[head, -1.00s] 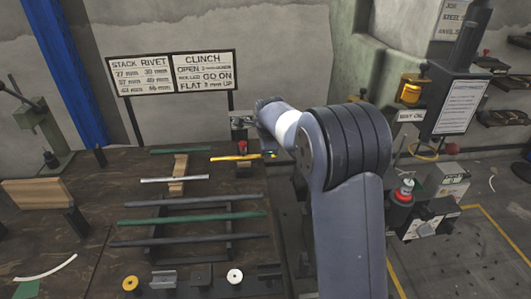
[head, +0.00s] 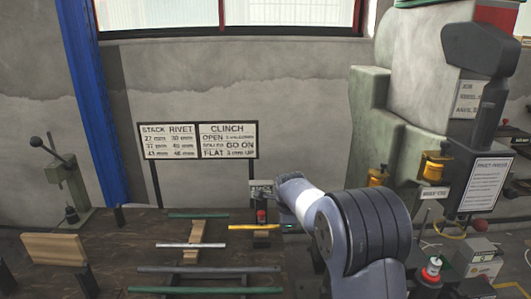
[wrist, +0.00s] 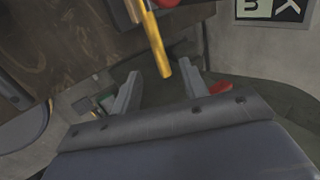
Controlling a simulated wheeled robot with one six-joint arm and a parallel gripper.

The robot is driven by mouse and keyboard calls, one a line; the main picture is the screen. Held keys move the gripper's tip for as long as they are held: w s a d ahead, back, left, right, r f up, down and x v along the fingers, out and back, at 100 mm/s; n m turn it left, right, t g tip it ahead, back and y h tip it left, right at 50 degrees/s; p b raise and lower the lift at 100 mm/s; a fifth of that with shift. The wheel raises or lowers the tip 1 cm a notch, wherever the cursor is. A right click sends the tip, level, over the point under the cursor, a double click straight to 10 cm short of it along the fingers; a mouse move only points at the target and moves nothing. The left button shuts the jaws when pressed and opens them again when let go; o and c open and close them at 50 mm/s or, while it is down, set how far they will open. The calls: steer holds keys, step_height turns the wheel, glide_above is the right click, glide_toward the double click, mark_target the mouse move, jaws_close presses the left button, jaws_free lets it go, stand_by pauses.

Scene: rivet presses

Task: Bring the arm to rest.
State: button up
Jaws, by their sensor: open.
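My arm (head: 360,230) reaches up from the lower right in the head view, bent at a dark ribbed joint, toward the table's right edge. My gripper (wrist: 162,88) is open in the wrist view, its two grey fingers apart with nothing held. A yellow bar (wrist: 154,38) points toward the gap between the fingers, and I cannot tell how close it is. In the head view the yellow bar (head: 252,227) lies near the right end of the table, just left of my wrist. The fingertips are mostly hidden there.
The dark table (head: 110,235) carries green and grey bars, a wooden rack and a wooden block (head: 54,248). A sign (head: 198,140) stands behind it. A large press (head: 385,135) and a red-topped button post (head: 432,268) stand to the right of my arm.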

steer(key=x, duration=0.7)
steer(key=shift+w+f+p, duration=0.25)
steer(key=shift+p, duration=0.15)
steer(key=shift+r, duration=0.1)
steer(key=shift+s, duration=0.1)
steer(key=b+v, duration=0.1)
steer(key=v, duration=0.9)
steer(key=p+x, duration=0.1)
steer(key=x, duration=0.9)
steer(key=shift+f, duration=0.3)
steer(key=shift+s+r, duration=0.45)
steer(key=shift+s, duration=0.45)
steer(key=shift+r, duration=0.1)
